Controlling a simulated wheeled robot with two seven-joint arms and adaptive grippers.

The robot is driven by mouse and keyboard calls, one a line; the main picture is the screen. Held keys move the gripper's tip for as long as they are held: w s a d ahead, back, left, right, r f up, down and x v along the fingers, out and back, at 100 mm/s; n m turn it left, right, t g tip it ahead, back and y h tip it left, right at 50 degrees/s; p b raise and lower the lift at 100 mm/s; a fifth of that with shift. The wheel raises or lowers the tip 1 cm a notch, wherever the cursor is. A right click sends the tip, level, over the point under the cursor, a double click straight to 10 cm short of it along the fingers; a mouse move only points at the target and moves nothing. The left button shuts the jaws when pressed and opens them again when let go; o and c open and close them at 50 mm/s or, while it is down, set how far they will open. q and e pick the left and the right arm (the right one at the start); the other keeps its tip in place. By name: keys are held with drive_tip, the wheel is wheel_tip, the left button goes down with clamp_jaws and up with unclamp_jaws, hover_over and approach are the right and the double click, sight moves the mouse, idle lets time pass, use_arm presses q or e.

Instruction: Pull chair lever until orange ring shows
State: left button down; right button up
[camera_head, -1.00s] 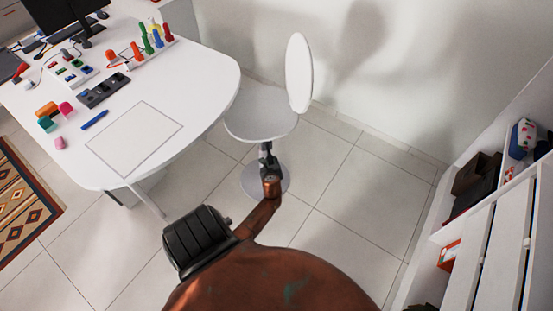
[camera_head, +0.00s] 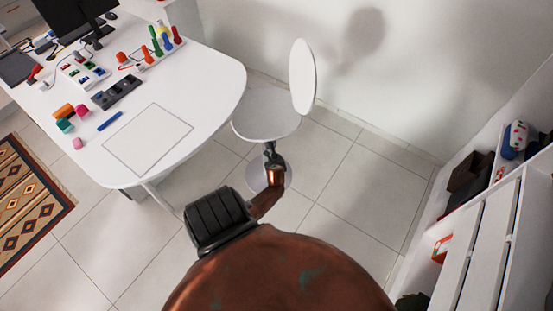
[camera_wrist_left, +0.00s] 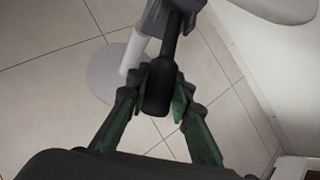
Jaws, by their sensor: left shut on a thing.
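The white chair (camera_head: 267,114) stands right of the desk, with an upright round backrest (camera_head: 303,77) and a round base (camera_head: 254,176) on the floor. My left gripper (camera_head: 270,154) is under the seat, beside the chair's post. In the left wrist view its green-black fingers (camera_wrist_left: 160,92) are shut around the black chair lever (camera_wrist_left: 157,101), whose rounded end points towards me. The chair's white post (camera_wrist_left: 133,52) and grey base (camera_wrist_left: 103,75) show behind it. No orange ring shows on the visible part of the lever. My right gripper is out of view.
The white desk (camera_head: 205,112) is left of the chair and carries a monitor, coloured pegs and small blocks. White shelving (camera_head: 480,235) stands at the right. A wall is behind the chair. Tiled floor (camera_head: 345,205) is clear right of the chair.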

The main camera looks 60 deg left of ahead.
use_arm(q)
drive_tip(key=shift+s+d+f, duration=0.1)
drive_tip(key=shift+s+f, duration=0.05)
drive_tip(key=shift+f, duration=0.05)
drive_tip(key=c, duration=2)
unclamp_jaws()
drive_tip(key=shift+c, duration=0.2)
drive_tip(key=o, duration=0.4)
drive_tip(key=shift+r, duration=0.15)
drive_tip(key=shift+c, duration=0.2)
drive_tip(key=v, duration=1.2)
